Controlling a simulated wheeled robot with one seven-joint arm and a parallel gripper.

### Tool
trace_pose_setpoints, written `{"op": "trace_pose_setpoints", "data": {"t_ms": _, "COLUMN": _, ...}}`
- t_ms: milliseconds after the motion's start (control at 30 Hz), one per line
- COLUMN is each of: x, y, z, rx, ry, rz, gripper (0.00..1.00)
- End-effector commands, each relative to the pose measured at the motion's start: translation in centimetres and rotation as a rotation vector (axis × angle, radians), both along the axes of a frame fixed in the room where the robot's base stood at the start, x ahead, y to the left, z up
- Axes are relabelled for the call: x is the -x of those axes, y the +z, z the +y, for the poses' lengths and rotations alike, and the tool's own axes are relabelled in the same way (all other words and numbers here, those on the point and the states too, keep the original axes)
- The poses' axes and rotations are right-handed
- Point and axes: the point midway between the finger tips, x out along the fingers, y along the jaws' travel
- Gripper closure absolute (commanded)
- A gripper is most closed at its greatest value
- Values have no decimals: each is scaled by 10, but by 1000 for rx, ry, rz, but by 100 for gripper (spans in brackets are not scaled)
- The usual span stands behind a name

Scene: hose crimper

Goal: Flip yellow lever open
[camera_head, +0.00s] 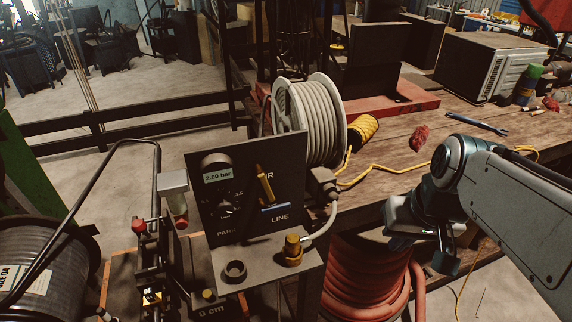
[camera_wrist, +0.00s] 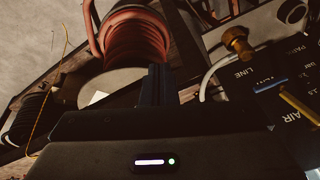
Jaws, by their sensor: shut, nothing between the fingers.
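The yellow lever (camera_head: 265,184) is on the black upright panel (camera_head: 224,219), between the AIR and LINE labels. In the head view it stands close to upright, leaning slightly to the left, with its lower end near a blue-white mark by LINE. In the wrist view the lever (camera_wrist: 300,107) shows at the right edge, partly cut off by the frame. My gripper (camera_head: 445,262) is to the right of the panel, past the table's front edge, apart from the lever. Its fingers (camera_wrist: 158,84) are together and hold nothing.
A brass fitting (camera_head: 292,250) and a grey hose rise from the ledge below the panel. A hose reel (camera_head: 310,118) stands behind it on the wooden table (camera_head: 385,165). A red hose coil (camera_head: 365,280) sits below the table, near my gripper. The air between gripper and panel looks mostly clear.

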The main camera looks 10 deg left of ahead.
Motion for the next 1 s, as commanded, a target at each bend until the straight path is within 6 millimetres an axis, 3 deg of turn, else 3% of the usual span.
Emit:
{"op": "trace_pose_setpoints", "data": {"t_ms": 33, "x": -19, "y": 11, "z": 16, "rx": -38, "ry": 58, "rz": 4, "gripper": 100}}
{"op": "trace_pose_setpoints", "data": {"t_ms": 200, "x": -67, "y": 53, "z": 75, "rx": -177, "ry": 278, "rz": 2, "gripper": 100}}
{"op": "trace_pose_setpoints", "data": {"t_ms": 333, "x": -91, "y": 78, "z": 112, "rx": -265, "ry": 421, "rz": -15, "gripper": 100}}
{"op": "trace_pose_setpoints", "data": {"t_ms": 500, "x": -106, "y": 97, "z": 137, "rx": -328, "ry": 526, "rz": -34, "gripper": 100}}
{"op": "trace_pose_setpoints", "data": {"t_ms": 667, "x": -109, "y": 93, "z": 147, "rx": -342, "ry": 549, "rz": -36, "gripper": 100}}
{"op": "trace_pose_setpoints", "data": {"t_ms": 1000, "x": -113, "y": 37, "z": 181, "rx": -341, "ry": 544, "rz": -34, "gripper": 100}}
